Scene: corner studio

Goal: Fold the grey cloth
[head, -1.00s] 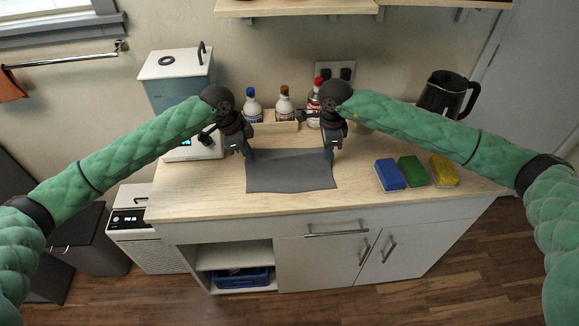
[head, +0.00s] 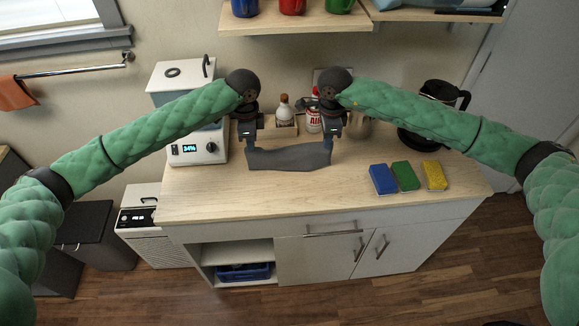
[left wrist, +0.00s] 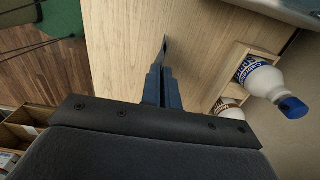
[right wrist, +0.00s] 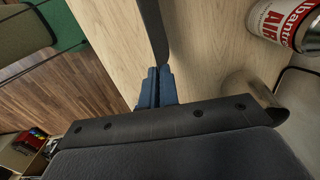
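The grey cloth (head: 290,158) hangs between my two grippers above the wooden counter, its far edge raised and its lower part near the counter top. My left gripper (head: 249,145) is shut on the cloth's far left corner; its closed fingers also show in the left wrist view (left wrist: 162,88), with a thin dark strip of cloth at the tips. My right gripper (head: 330,142) is shut on the far right corner; the right wrist view shows its closed fingers (right wrist: 157,88) with the cloth (right wrist: 152,35) running from the tips. Whether the near edge touches the counter is unclear.
Blue (head: 382,179), green (head: 405,176) and yellow (head: 434,175) sponges lie right of the cloth. Bottles (head: 285,112) in a wooden holder stand behind. A white device (head: 196,149) stands left, a dark kettle (head: 420,135) right. The counter front (head: 270,203) is clear.

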